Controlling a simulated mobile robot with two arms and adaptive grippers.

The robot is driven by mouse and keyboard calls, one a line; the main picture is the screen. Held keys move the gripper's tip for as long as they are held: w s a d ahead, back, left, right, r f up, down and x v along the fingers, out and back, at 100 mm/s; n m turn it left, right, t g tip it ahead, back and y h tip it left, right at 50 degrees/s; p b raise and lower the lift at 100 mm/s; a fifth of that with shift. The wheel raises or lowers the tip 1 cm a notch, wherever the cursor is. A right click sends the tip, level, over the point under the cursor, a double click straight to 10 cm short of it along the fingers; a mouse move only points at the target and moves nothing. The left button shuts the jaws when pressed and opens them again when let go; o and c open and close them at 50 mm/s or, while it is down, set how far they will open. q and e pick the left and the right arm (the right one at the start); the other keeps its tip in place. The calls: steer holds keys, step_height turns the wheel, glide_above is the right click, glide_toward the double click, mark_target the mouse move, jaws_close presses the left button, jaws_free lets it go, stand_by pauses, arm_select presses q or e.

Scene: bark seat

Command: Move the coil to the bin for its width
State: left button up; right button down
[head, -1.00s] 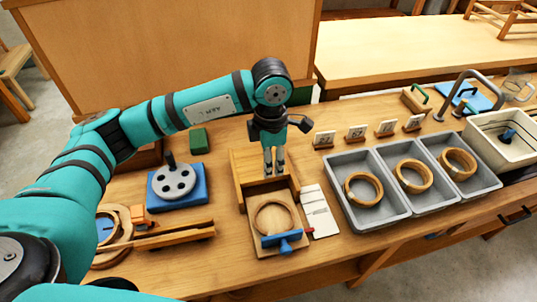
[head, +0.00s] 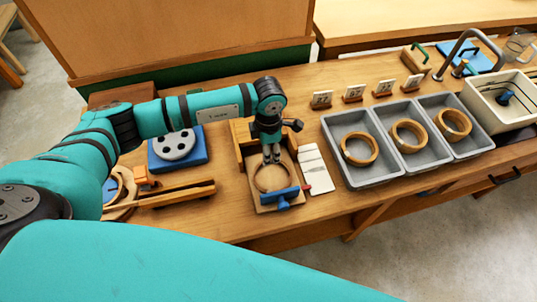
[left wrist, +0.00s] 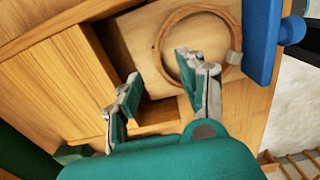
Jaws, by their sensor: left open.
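The coil (head: 256,181), a thin tan ring, lies on a square wooden board in front of a wooden block. It also shows in the left wrist view (left wrist: 159,48), with a small pale tab on its right side. My left gripper (head: 271,156) points down over the coil's back edge. In the left wrist view its fingers (left wrist: 165,92) are wide apart and empty; one overlaps the coil's lower part, the other is left of it. Three grey bins, left (head: 334,150), middle (head: 380,135) and right (head: 428,118), each hold a wooden ring. My right gripper is not in view.
A blue clamp (head: 284,195) sits at the board's front edge. A white card (head: 316,168) lies right of it. Several number cards (head: 321,99) stand behind the bins. A blue block with a grey disc (head: 176,146) and a wooden rail (head: 180,194) are at left.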

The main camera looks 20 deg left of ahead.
arm_select(q)
steer(key=shift+f, duration=2.1)
jaws_close()
